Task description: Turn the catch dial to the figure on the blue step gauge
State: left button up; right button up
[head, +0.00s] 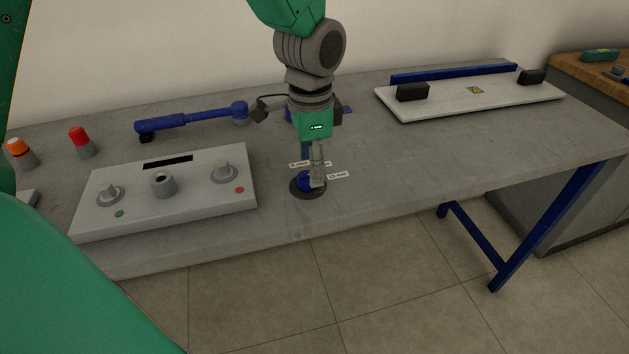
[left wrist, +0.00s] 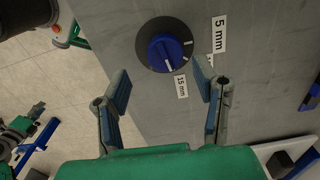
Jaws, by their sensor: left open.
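The catch dial (head: 304,181) is a blue knob on a dark round base at the table's front edge. In the left wrist view the dial (left wrist: 166,52) has a white line on its knob, towards the 15 mm label (left wrist: 181,87). A 5 mm label (left wrist: 219,34) stands further round; another label is partly hidden by a finger. My left gripper (head: 313,168) is open, its fingers pointing down over the dial; in the wrist view the dial lies beyond the fingertips. I cannot identify a step gauge or read a figure on one. My right gripper is not in view.
A grey control box (head: 140,215) with knobs stands left of the dial. Behind it are a blue-handled tool (head: 185,121), a red-topped button (head: 80,140) and an orange one (head: 18,152). A white board (head: 470,97) with black blocks lies at right. Table between is clear.

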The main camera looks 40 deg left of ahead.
aim_at(306, 176)
pick_arm(q)
jog(key=f, duration=0.1)
jog(key=a+f, duration=0.2)
jog(key=f, duration=0.1)
jog(key=shift+a+b, duration=0.25)
jog(key=shift+b, duration=0.05)
jog(key=shift+d+r, duration=0.2)
jog(key=shift+d, duration=1)
jog(key=c, duration=1.1)
jog(key=shift+a+f, duration=0.1)
jog(key=shift+a, duration=0.15)
jog(key=shift+c, duration=0.2)
jog(key=shift+s+a, duration=0.2)
jog(key=shift+a, duration=0.2)
jog(key=shift+d, duration=0.1)
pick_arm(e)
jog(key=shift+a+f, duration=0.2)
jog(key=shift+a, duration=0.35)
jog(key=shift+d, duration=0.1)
